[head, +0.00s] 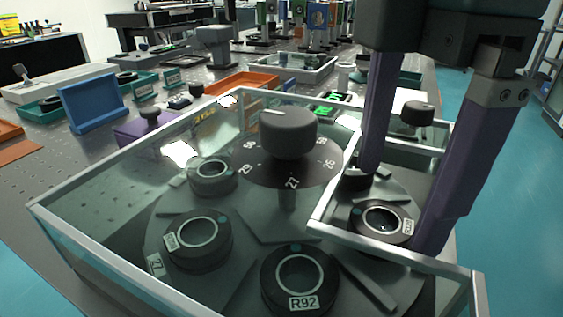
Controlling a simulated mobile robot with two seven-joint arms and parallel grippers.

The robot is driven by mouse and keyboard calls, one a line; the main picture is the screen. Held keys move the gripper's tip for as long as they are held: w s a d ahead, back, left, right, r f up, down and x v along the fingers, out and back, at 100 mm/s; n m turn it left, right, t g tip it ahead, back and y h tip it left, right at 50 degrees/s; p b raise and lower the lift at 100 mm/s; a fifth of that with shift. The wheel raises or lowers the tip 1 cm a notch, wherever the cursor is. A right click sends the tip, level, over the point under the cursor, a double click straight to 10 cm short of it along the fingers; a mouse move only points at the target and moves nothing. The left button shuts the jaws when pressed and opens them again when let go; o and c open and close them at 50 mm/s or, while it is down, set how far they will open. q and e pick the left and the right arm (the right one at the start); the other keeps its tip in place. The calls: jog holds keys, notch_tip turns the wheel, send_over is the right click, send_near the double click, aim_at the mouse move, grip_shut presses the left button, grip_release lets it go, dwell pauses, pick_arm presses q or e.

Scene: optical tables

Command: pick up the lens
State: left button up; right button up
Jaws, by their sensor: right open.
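A round black-ringed lens (383,222) with a small white label sits on a dark carousel plate inside a glass-topped case, under the opening at the case's right side. Its label is too small to read surely. My right gripper (401,205) is open and points down through the opening, with one purple finger behind the lens and the other at its right. I cannot tell whether either finger touches it. Other ringed lenses sit under the glass: one labelled R92 (300,280), one at the left (197,240) and a smaller one (212,176). My left gripper is not in view.
The case's metal frame (130,257) surrounds the opening closely. A dark knob (288,133) with a numbered dial stands on the glass. Behind are a blue panel (91,98), a purple block (145,130) and an orange tray (243,83).

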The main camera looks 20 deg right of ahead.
aim_at(379, 228)
notch_tip(379, 228, down, 3)
jog(key=shift+s+r+b, duration=0.1)
jog(key=shift+b, duration=0.2)
jog(key=c, duration=1.5)
